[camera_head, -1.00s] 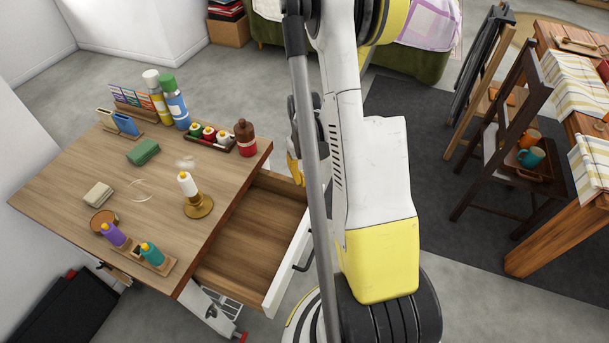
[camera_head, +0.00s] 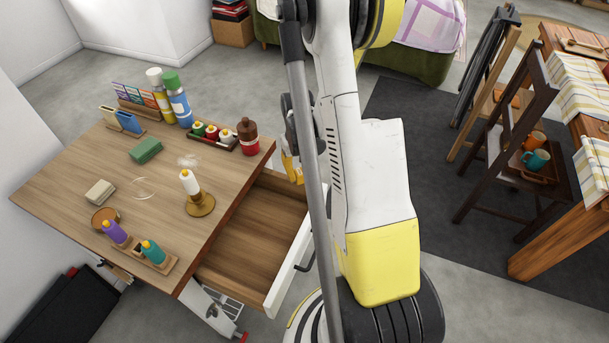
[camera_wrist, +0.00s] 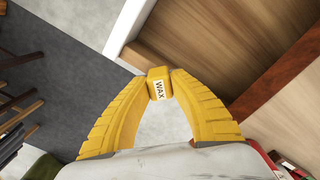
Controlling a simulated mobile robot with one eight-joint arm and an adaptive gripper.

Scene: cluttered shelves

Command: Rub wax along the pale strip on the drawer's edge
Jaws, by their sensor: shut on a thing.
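My gripper (camera_wrist: 159,84) is shut on a small yellow block of wax (camera_wrist: 160,86) with a white "WAX" label. In the head view my gripper's yellow fingers (camera_head: 293,168) show beside the drawer's far front corner, partly hidden by my arm. The wooden drawer (camera_head: 255,245) is pulled open and empty, with a white front (camera_head: 287,265). In the wrist view the drawer's interior (camera_wrist: 215,40) lies above and right of the wax, near its corner; I cannot tell if they touch. I cannot clearly pick out the pale strip on its edge.
A dark chair (camera_head: 510,150) with mugs stands right. Grey floor surrounds the drawer.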

